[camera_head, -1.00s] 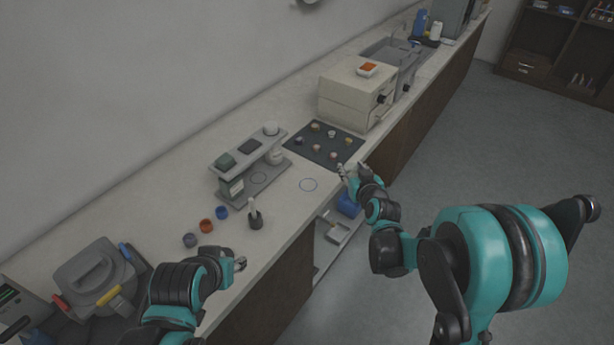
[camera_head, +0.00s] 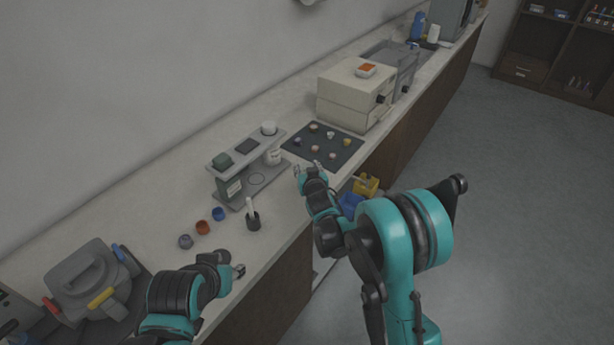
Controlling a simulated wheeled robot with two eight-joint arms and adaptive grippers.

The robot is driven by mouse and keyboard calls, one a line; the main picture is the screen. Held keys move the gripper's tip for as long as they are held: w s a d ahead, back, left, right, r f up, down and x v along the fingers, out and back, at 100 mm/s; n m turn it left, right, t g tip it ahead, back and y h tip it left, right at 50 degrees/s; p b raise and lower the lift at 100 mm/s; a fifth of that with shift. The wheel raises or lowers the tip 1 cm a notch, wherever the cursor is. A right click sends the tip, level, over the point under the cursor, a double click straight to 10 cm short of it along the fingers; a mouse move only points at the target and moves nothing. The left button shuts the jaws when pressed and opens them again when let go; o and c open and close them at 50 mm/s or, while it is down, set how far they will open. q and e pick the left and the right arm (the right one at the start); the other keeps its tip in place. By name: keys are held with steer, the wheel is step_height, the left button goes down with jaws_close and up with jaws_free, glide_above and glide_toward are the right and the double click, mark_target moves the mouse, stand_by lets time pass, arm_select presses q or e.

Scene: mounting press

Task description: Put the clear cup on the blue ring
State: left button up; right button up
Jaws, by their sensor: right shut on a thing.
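My right gripper (camera_head: 307,168) is over the counter, just right of the press stand, with its fingers set apart around something see-through. I take this to be the clear cup; its outline is too faint to make out.
The grey press stand (camera_head: 240,165) is close left of my right gripper. A dark mat (camera_head: 322,136) with several small pieces lies behind it. A dark holder (camera_head: 253,222) and coloured rings (camera_head: 203,228) stand nearer. A cream box (camera_head: 355,95) stands farther back.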

steer(key=shift+f+b, duration=0.4)
steer(key=shift+f, duration=1.05)
steer(key=shift+f, duration=0.1)
steer(key=o, duration=1.1)
steer(key=shift+o, duration=0.2)
